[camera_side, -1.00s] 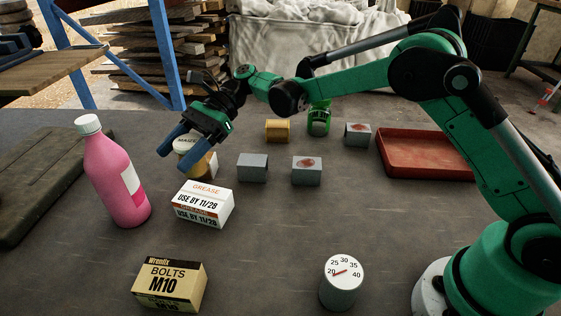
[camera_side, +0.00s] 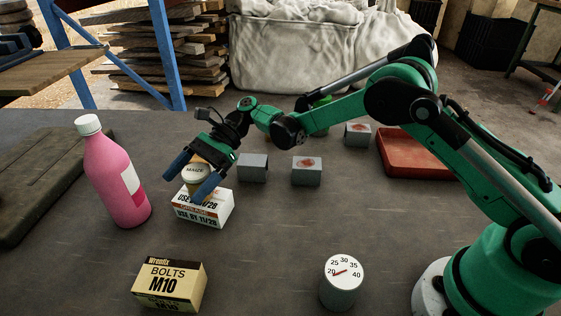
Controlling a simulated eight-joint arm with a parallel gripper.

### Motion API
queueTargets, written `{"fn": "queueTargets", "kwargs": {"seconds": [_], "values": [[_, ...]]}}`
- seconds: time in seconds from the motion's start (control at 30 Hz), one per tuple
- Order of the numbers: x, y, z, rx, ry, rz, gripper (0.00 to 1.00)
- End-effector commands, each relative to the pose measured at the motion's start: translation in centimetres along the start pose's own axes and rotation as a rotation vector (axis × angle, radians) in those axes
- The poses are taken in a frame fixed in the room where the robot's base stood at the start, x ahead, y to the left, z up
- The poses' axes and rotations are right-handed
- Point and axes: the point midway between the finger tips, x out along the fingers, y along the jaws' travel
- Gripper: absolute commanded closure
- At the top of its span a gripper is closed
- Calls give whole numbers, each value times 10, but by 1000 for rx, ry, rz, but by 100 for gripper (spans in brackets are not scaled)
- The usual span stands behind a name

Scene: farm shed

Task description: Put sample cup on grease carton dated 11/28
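The sample cup (camera_side: 195,171), with a tan lid marked MAIZE, is between the two blue fingers of my gripper (camera_side: 190,180), which appears shut on it. The cup is upright, over or on the top of the white and orange grease carton (camera_side: 212,211); I cannot tell whether it touches. The fingers and cup hide much of the carton's top and part of its printed date.
A pink bottle (camera_side: 115,180) stands close to the left of the carton. A BOLTS M10 box (camera_side: 168,285) and a dial gauge (camera_side: 342,282) stand in front. Grey blocks (camera_side: 252,167) (camera_side: 306,171) (camera_side: 357,134) and a red tray (camera_side: 420,155) are to the right. The front middle is clear.

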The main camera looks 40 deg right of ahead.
Motion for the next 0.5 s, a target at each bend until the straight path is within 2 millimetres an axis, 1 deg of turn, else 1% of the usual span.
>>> {"fn": "queueTargets", "kwargs": {"seconds": [0.33, 0.43, 0.5], "values": [[-2, 0, 3, 0, 0, -1, 9], [-16, -1, 3, 1, 0, -3, 9], [-31, -1, 2, 1, 0, -5, 9]]}}
